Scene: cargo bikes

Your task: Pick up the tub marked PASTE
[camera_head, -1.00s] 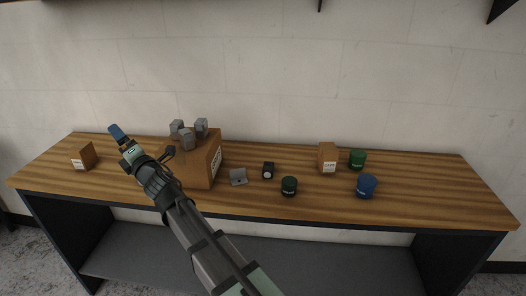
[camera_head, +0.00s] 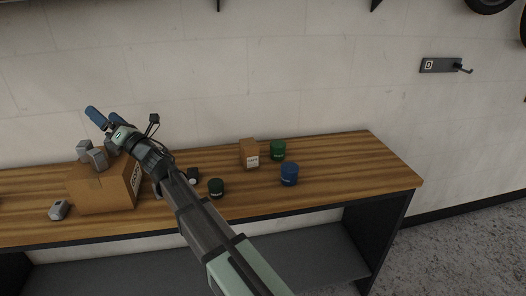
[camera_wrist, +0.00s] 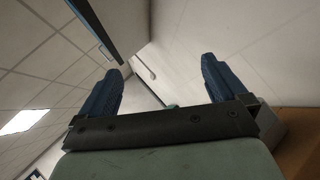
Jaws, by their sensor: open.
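Three tubs stand upright on the wooden bench in the head view: a dark green one (camera_head: 215,188) near the front, a green one (camera_head: 277,150) farther back, and a blue one (camera_head: 289,175) at the right. Their labels are too small to read, so I cannot tell which is marked PASTE. My gripper (camera_head: 104,117) is open and empty, raised above the cardboard box, left of all three tubs. In the wrist view my gripper (camera_wrist: 160,68) has its blue fingers spread with nothing between them; no tub shows there.
A cardboard box (camera_head: 108,195) with grey blocks (camera_head: 97,158) on top stands at the left. A grey item (camera_head: 59,210) lies before it. A small brown carton (camera_head: 249,155) stands beside the green tub. A dark item (camera_head: 193,175) is partly behind my arm. The bench's right end is clear.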

